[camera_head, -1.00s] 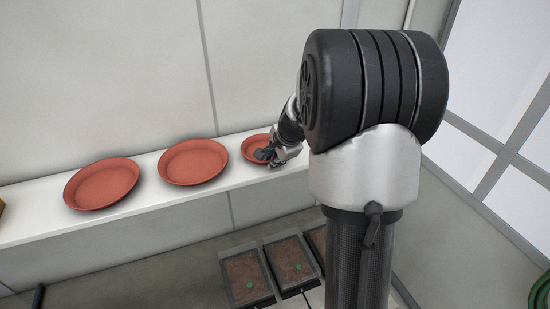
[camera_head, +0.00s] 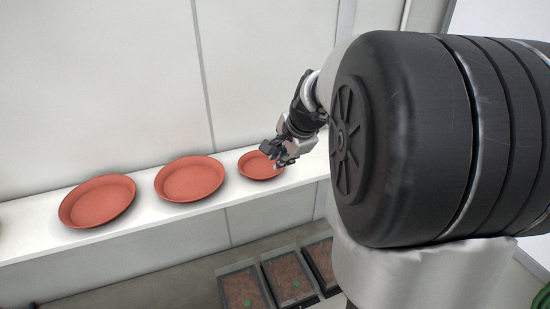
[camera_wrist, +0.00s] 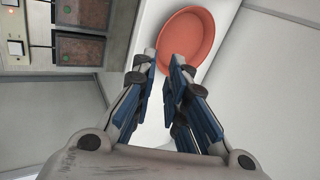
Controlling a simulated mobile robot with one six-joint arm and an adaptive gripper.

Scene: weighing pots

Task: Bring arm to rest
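My gripper (camera_head: 279,158) is above the small terracotta saucer (camera_head: 262,168) at the right end of the white shelf (camera_head: 228,195). In the wrist view my gripper (camera_wrist: 163,62) has a gap between its two blue-and-grey fingers, with nothing held between them. The saucer (camera_wrist: 194,28) lies just beyond the fingertips there, partly covered by the right finger. It looks empty. In the head view my arm's large dark joint fills the right side.
Two larger empty terracotta saucers stand on the shelf to the left, one in the middle (camera_head: 190,179) and one farther left (camera_head: 98,202). Soil-filled trays (camera_head: 243,288) with green spots are below the shelf. A pale wall (camera_head: 100,80) rises behind it.

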